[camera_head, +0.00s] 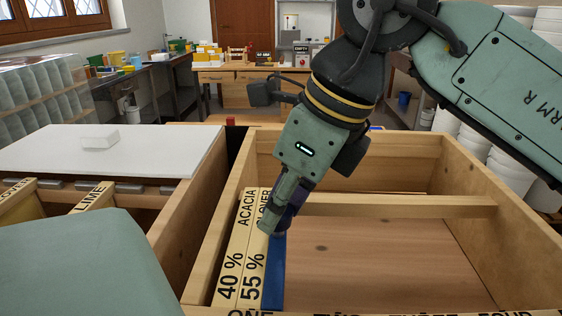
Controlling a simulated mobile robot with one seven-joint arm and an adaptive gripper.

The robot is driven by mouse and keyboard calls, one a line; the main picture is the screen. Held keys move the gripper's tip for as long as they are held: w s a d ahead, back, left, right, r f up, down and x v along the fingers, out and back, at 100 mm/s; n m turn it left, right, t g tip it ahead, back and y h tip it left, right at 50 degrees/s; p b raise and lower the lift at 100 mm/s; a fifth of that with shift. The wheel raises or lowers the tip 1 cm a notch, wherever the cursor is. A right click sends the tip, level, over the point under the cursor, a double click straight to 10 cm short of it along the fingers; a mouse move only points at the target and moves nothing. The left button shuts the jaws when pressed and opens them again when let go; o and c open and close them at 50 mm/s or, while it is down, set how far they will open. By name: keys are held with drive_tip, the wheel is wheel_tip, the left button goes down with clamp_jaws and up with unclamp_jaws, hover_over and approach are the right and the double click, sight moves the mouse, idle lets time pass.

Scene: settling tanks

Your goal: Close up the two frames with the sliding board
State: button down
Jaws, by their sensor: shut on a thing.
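Two frames stand side by side against the left wall inside an open wooden box. One frame (236,262) is lettered "40 % ACACIA" and the other (254,270) "55 %" with a partly covered word like "CLOVER". A blue board (274,276), which looks like the sliding board, stands just right of the second frame; I cannot see a clear gap between them. My gripper (276,222) points down over the board's line and is shut, apparently on the board's upper edge. The fingers hide that grip and part of the second label.
The wooden box (493,220) is bare to the right of the board, with a crossbar (400,206) towards the back. Its front edge is lettered with number words, cut off. A white lid (130,150) covers part of the neighbouring box at left.

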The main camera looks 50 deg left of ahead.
drive_tip(key=shift+s+a, duration=0.15)
drive_tip(key=shift+s, duration=0.05)
drive_tip(key=c, duration=1.2)
unclamp_jaws()
drive_tip(key=shift+o, duration=0.2)
drive_tip(key=v, duration=1.2)
